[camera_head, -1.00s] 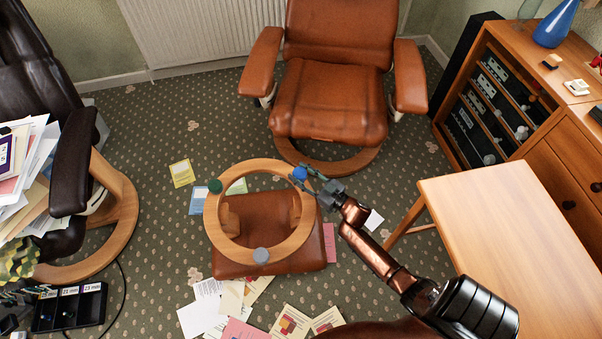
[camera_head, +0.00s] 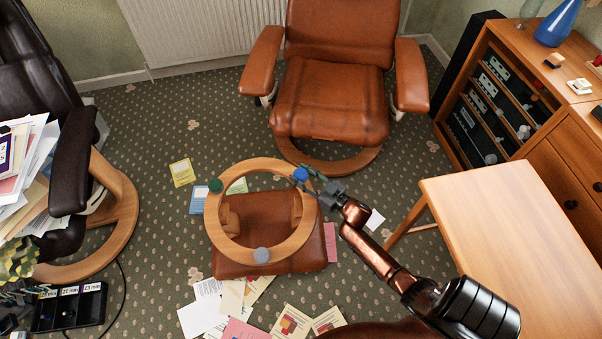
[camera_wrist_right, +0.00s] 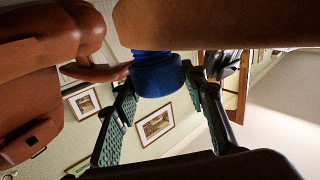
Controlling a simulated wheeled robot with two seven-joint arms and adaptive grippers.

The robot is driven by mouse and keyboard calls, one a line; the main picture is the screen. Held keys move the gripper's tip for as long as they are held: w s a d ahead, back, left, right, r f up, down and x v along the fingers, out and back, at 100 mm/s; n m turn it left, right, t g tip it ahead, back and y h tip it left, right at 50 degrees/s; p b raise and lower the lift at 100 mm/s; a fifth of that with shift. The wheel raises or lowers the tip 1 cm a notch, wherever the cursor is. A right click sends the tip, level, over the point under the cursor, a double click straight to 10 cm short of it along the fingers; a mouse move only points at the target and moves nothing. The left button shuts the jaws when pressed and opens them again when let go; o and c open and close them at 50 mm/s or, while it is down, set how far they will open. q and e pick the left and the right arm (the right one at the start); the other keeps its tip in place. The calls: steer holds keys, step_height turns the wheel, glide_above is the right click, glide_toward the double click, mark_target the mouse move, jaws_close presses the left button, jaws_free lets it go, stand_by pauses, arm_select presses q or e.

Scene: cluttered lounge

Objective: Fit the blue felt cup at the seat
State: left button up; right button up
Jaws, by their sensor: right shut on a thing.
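The blue felt cup (camera_head: 301,174) is at the upper right of a wooden ring (camera_head: 215,232). The ring is the upturned base of a brown leather stool (camera_head: 228,267). My right gripper (camera_head: 304,181) is shut on the cup, its arm reaching in from the lower right. In the right wrist view the cup (camera_wrist_right: 157,78) lies between the two dark green fingers (camera_wrist_right: 163,120), up against the brown wood (camera_wrist_right: 220,22). A green cup (camera_head: 215,186) and a grey cup (camera_head: 262,255) sit elsewhere on the ring. My left gripper does not show.
A leather armchair (camera_head: 330,95) stands behind the stool. A wooden table (camera_head: 510,235) is at the right, near my right arm. A dark chair (camera_head: 70,170) with papers is at the left. Papers (camera_head: 205,315) and a black labelled tray (camera_head: 70,308) lie on the carpet.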

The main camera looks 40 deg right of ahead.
mark_target(306, 180)
steer(key=shift+f+b, duration=0.5)
steer(key=shift+f, duration=0.45)
steer(key=o, duration=1)
steer(key=shift+c, duration=0.2)
steer(key=s, duration=0.4)
steer(key=s+d, duration=0.1)
steer(key=s, duration=0.2)
steer(key=shift+s+r, duration=0.1)
steer(key=shift+s, duration=0.1)
steer(key=shift+r, duration=0.1)
